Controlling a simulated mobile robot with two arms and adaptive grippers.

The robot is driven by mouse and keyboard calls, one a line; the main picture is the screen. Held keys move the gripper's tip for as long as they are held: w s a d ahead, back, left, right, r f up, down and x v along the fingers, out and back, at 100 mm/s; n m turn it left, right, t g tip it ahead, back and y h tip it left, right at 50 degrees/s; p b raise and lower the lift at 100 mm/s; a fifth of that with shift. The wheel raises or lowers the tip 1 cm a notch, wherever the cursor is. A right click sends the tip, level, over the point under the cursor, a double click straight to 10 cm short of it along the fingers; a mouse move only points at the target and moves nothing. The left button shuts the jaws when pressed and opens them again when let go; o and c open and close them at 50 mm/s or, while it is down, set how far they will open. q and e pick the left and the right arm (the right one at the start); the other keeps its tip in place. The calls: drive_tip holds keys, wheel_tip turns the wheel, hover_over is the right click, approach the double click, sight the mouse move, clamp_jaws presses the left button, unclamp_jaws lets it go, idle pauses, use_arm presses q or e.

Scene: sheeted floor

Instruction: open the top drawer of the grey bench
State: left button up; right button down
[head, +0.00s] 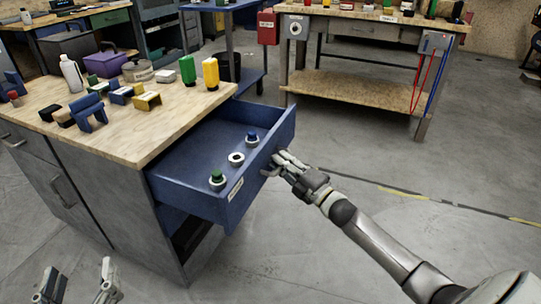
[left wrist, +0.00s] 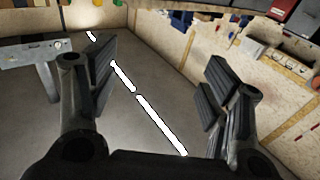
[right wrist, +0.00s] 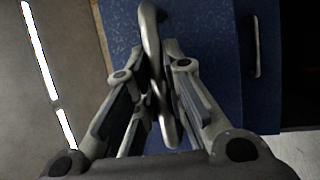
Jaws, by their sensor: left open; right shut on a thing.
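The grey bench (head: 110,217) has a wooden top and stands at the left in the head view. Its blue top drawer (head: 228,206) is pulled well out towards the right. Inside the drawer lie a green-topped piece (head: 217,179), a white ring (head: 236,159) and a blue-topped piece (head: 252,139). My right gripper (head: 276,166) is at the drawer front. In the right wrist view its fingers are shut on the metal drawer handle (right wrist: 153,40). My left gripper (head: 80,284) is open and empty at the bottom left, apart from the bench.
On the bench top stand a yellow bottle (head: 211,74), a green container (head: 188,71), a white bottle (head: 72,75) and several small blocks. A wooden workbench (head: 365,82) stands at the back. The floor (head: 330,240) right of the drawer is clear except for my right arm.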

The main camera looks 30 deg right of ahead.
use_arm(q)
wheel_tip(320, 180, down, 6)
drive_tip(key=s+a+g+y+p, duration=0.1)
drive_tip(key=g, duration=0.2)
drive_tip(key=shift+f+g, duration=0.25)
drive_tip(key=shift+g, duration=0.15)
use_arm(e)
drive_tip(key=s+d, duration=0.2)
drive_tip(key=s, duration=0.1)
drive_tip(key=shift+s+d+f, duration=0.15)
drive_tip(key=shift+s+d, duration=0.1)
drive_tip(key=shift+d, duration=0.05)
use_arm(q)
drive_tip(key=shift+s+a, duration=0.1)
use_arm(e)
drive_tip(key=c, duration=1.8)
unclamp_jaws()
drive_tip(key=shift+o, duration=0.2)
drive_tip(key=v, duration=1.2)
